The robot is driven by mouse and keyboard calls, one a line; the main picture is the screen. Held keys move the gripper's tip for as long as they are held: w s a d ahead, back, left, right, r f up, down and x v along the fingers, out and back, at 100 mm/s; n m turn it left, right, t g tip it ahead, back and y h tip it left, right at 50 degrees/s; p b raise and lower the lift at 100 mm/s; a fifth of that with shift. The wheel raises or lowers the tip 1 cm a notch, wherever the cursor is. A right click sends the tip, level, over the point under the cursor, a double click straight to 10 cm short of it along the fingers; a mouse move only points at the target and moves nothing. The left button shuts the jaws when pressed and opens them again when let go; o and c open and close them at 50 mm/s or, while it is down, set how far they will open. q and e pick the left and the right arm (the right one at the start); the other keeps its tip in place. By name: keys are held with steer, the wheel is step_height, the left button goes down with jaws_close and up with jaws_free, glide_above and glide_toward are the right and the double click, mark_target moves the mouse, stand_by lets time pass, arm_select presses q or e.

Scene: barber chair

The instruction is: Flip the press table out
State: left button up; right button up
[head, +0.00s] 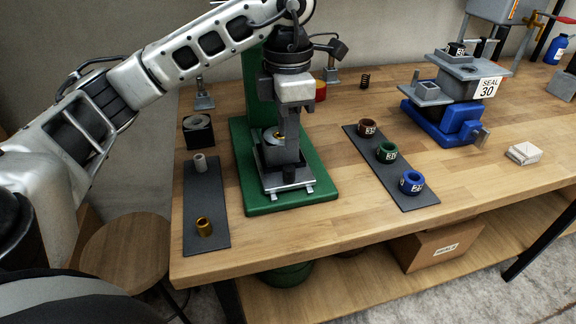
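The green press (325,190) stands near the front left of the wooden bench, its base flat on the top and its column behind my arm. A silver plate (302,180), which looks like the press table, lies low over the base with short rail ends at its front. My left gripper (289,172) points down right over this plate, in front of the column. Its fingers are dark and overlap the parts there, so I cannot tell whether they touch the table or are open or shut. My arm hides much of the press's upper part. My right gripper is not in view.
A dark mat (206,222) on the left holds a grey bushing (200,163) and a brass bushing (204,227). A second mat (418,200) on the right holds brown, green and blue rings. A blue-based fixture (425,125) stands farther right. The bench is clear between.

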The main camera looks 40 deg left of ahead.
mark_target(288, 168)
arm_select(q)
step_height(288, 168, down, 7)
steer(key=shift+f, duration=0.15)
